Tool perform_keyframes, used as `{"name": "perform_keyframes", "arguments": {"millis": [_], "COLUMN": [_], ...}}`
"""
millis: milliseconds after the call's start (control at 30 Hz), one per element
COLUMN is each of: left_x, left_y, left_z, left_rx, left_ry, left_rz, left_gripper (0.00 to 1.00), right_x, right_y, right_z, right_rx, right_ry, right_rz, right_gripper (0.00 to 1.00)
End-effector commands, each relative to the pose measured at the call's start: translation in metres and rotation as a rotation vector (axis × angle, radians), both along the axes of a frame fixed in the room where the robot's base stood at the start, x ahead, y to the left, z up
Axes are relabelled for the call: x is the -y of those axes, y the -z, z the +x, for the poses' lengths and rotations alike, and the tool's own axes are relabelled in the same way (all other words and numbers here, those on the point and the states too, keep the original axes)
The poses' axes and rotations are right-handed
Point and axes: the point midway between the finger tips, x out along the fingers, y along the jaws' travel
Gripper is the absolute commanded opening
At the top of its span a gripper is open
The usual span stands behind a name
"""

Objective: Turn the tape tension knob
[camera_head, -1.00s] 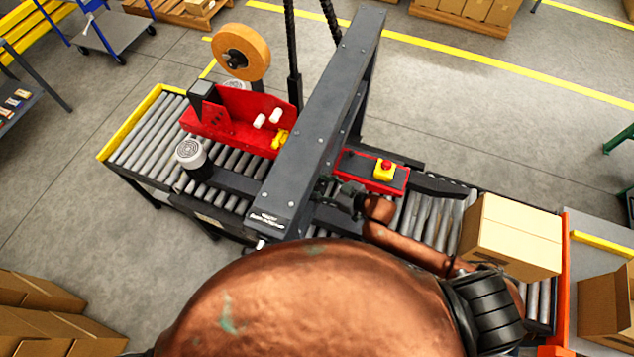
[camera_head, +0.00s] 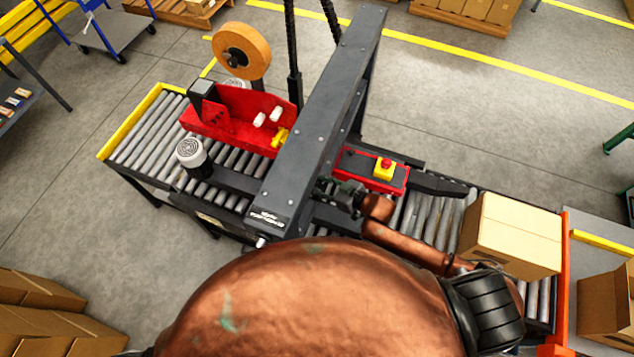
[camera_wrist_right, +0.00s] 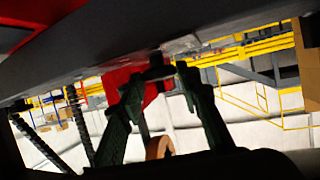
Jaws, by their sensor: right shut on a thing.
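My right gripper (camera_head: 323,186) is at the near right side of the machine's dark upright frame (camera_head: 325,110), beside the red control panel. In the right wrist view its two green-grey fingers (camera_wrist_right: 160,72) reach up toward the underside of a dark beam (camera_wrist_right: 120,65). The fingers are shut on a small dark piece (camera_wrist_right: 157,67) between their tips, which I take to be the tape tension knob. In the head view the knob cannot be made out, as the gripper and frame cover that spot. My left gripper is not in view.
The red tape head (camera_head: 232,118) carries a tan tape roll (camera_head: 241,51). A yellow-based red button (camera_head: 384,168) sits close to my right wrist. A cardboard box (camera_head: 510,236) stands on the rollers at right.

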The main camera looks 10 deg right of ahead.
Motion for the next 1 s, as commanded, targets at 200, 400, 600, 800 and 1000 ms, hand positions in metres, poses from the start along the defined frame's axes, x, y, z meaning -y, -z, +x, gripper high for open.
{"name": "perform_keyframes", "arguments": {"millis": [200,400,600,800,1000], "left_x": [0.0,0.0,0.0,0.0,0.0], "left_y": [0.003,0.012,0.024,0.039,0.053], "left_z": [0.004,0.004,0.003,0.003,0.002], "left_rx": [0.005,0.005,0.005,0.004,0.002], "left_ry": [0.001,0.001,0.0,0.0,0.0], "left_rz": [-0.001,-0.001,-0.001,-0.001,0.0], "left_gripper": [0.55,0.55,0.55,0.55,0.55], "right_x": [0.001,0.003,0.006,0.007,0.008], "right_y": [0.0,0.001,0.001,0.001,0.001], "right_z": [0.001,0.003,0.006,0.009,0.012], "right_rx": [0.002,0.004,0.005,0.006,0.005], "right_ry": [-0.029,-0.106,-0.215,-0.334,-0.453], "right_rz": [-0.002,-0.006,-0.008,-0.008,-0.007], "right_gripper": [0.07,0.07,0.07,0.07,0.07]}}
